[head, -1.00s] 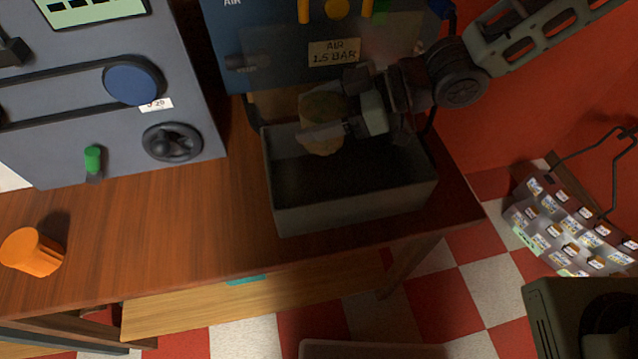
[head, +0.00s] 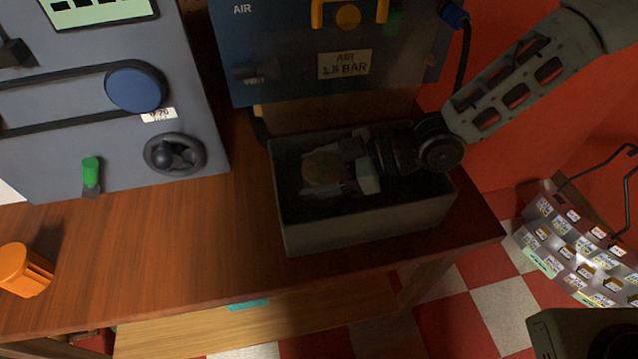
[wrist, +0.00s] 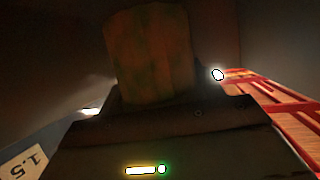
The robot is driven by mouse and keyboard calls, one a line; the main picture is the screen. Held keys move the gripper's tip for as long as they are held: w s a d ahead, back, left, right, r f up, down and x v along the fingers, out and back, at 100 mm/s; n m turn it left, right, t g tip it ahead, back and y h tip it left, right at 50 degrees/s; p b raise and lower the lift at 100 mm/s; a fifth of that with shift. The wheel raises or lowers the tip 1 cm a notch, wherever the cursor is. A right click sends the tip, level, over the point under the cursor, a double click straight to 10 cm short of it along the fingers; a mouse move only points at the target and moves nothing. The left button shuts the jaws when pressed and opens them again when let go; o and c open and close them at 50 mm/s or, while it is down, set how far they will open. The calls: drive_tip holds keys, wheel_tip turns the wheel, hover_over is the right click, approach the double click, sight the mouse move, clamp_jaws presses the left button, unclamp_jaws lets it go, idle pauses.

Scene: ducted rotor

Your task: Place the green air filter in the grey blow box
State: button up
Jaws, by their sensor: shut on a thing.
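The grey blow box (head: 365,230) stands open-topped on the wooden bench, below the blue air panel. My gripper (head: 342,167) is down inside the box, shut on the air filter (head: 320,169). The filter is between the two fingers, in the left half of the box, below its rim. It looks dull brown-green in the dim light. In the wrist view the filter (wrist: 150,55) is a ribbed cylinder, dark brown with greenish patches. I cannot tell whether it touches the box floor, which is mostly in shadow and behind the gripper.
An orange ribbed filter (head: 24,270) lies on the bench at the left. A grey machine (head: 60,150) with a blue pulley stands behind it. The blue panel (head: 285,60) with an "AIR 1.5 BAR" label rises behind the box. The bench between orange filter and box is clear.

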drive_tip(key=shift+f, duration=1.75)
drive_tip(key=shift+f, duration=0.1)
drive_tip(key=shift+f, duration=0.1)
drive_tip(key=o, duration=1)
drive_tip(key=shift+o, duration=0.2)
drive_tip(key=shift+r, duration=0.25)
drive_tip(key=v, duration=0.7)
drive_tip(key=shift+d, duration=0.25)
